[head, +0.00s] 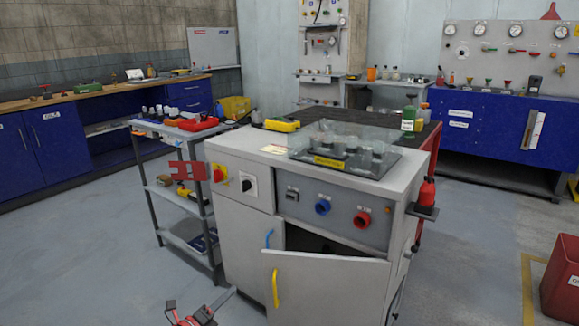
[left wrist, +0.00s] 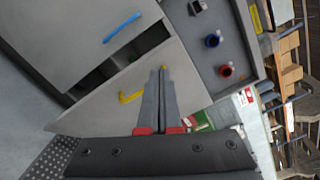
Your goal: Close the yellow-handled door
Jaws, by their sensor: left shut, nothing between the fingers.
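The yellow-handled door (head: 330,292) is the grey lower right door of the grey cabinet (head: 240,240). It stands partly open, its left edge swung outward, with a dark gap above it. Its yellow handle (head: 275,288) is near that left edge. In the left wrist view the door (left wrist: 110,115) and yellow handle (left wrist: 130,97) lie beyond my fingers. My left gripper (head: 231,293) is low at the bottom of the head view, left of the door, shut and empty. In the left wrist view its fingertips (left wrist: 163,72) overlap the door; contact cannot be told. My right gripper is not in view.
A blue-handled door (head: 245,238) beside it looks shut. A grey shelf cart (head: 185,205) stands left of the cabinet. A red bin (head: 560,283) is at the far right. The floor in front left (head: 80,260) is clear.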

